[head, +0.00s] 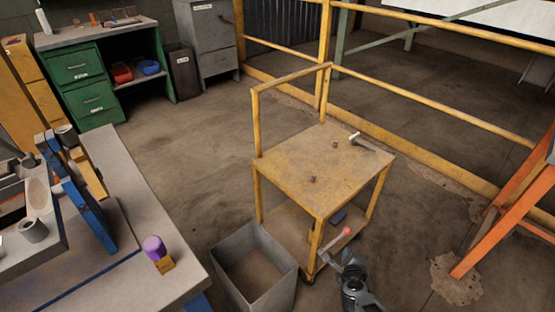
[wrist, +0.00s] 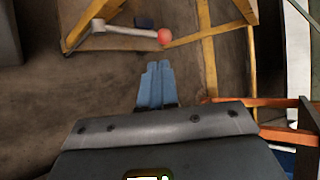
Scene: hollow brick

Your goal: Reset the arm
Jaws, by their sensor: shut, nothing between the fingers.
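My gripper (wrist: 157,68) shows in the wrist view with its two blue-grey fingers side by side, shut and empty. The fingers point toward the floor and the yellow cart frame, and touch nothing that I can see. In the head view, part of my arm (head: 352,280) shows at the bottom, in front of the yellow cart (head: 305,160). A grey lever with a red ball knob (head: 347,231) is near the cart's lower shelf; its knob also shows in the wrist view (wrist: 165,37), beyond my fingertips.
A grey open bin (head: 253,250) stands left of the cart. A workbench (head: 150,235) with a purple-topped object (head: 155,248) is at left. An orange frame (head: 500,215) stands at right. Yellow railings (head: 440,117) run behind. Open floor (head: 190,150) lies between bench and cart.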

